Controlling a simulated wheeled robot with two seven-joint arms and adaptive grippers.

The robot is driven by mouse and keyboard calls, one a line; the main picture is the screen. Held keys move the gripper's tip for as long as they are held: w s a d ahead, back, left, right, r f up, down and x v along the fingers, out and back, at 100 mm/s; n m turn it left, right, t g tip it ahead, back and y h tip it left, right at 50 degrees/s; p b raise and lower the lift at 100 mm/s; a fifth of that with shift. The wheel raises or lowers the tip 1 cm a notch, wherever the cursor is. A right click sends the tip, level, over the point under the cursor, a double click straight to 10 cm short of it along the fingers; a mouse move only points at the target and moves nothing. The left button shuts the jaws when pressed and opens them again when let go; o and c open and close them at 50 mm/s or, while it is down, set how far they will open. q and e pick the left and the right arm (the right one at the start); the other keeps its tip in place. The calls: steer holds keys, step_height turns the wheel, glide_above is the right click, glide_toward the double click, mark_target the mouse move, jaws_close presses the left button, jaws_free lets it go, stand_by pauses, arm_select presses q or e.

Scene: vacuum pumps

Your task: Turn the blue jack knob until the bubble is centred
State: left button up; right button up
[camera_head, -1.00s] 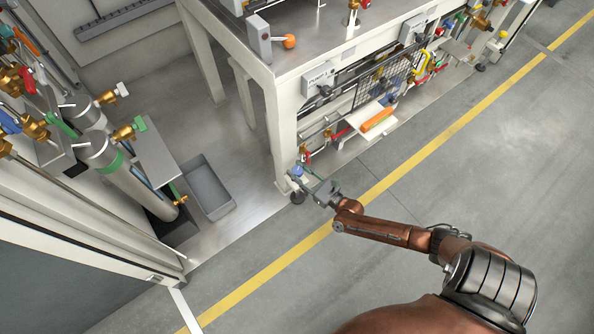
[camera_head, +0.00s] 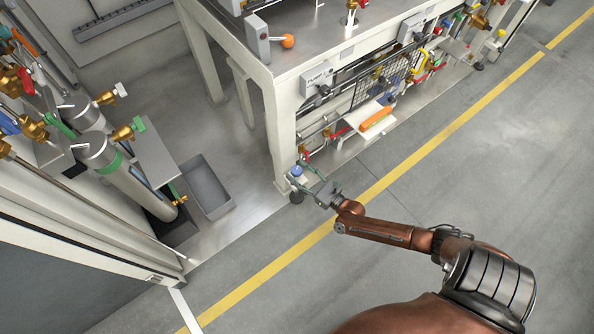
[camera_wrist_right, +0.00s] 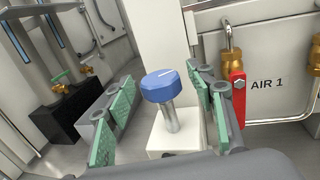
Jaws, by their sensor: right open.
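The blue jack knob (camera_wrist_right: 162,86) is faceted, with a light line across its top. It sits on a metal stem above a white block (camera_wrist_right: 172,137) and also shows in the head view (camera_head: 297,171) at the foot of the bench's near corner leg. My right gripper (camera_head: 305,175) is open. In the right wrist view its green-padded fingers stand on either side of the knob and stem, with visible gaps on both sides. The bubble cannot be made out in either view. My left gripper is not in view.
A red-handled brass valve (camera_wrist_right: 236,90) by the AIR 1 label stands close to the right finger. The bench leg (camera_head: 281,135) rises behind the knob. A grey bin (camera_head: 208,187) lies on the floor to the left. The floor at right is clear.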

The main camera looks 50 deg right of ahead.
steer(key=shift+s, duration=0.45)
steer(key=shift+s+a+p, duration=0.1)
steer(key=shift+s+p, duration=0.2)
steer(key=shift+s, duration=2.7)
